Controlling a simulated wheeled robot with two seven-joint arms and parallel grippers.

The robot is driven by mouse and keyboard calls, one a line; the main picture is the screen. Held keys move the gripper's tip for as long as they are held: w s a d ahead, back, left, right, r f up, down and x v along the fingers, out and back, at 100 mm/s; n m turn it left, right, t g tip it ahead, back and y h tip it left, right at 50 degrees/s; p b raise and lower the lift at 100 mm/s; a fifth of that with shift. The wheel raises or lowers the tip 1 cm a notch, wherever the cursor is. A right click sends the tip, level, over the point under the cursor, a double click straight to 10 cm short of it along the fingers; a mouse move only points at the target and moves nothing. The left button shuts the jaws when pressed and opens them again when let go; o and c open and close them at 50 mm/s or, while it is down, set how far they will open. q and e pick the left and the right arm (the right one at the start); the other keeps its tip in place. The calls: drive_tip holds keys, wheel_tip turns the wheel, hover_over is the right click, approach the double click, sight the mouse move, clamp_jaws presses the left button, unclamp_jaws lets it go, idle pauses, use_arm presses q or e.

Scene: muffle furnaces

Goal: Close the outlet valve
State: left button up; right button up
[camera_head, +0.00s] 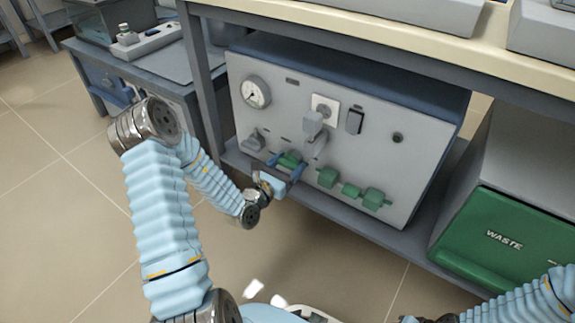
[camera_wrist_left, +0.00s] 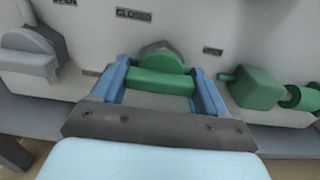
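A green valve handle (camera_wrist_left: 160,82) with a rounded top lies roughly horizontal on the grey front panel, and it also shows in the head view (camera_head: 289,160). A "CLOSED" label sits above and left of it in the left wrist view, with an "OPEN" label further left. My left gripper (camera_head: 284,168) is at the panel with one blue finger on each side of this handle. In the left wrist view my left gripper (camera_wrist_left: 159,82) spans the handle's ends. Whether both fingers press on it cannot be told. My right gripper is out of view.
The panel (camera_head: 345,135) has a round gauge (camera_head: 255,92), a grey valve (camera_head: 254,140) on the left, and green fittings (camera_head: 328,177) right of my gripper. A shelf and tabletop (camera_head: 400,40) overhang it. A green waste bin (camera_head: 500,240) stands at right. Open floor lies in front.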

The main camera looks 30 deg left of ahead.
use_arm(q)
drive_tip(key=c, duration=0.5)
drive_tip(key=shift+c, duration=0.2)
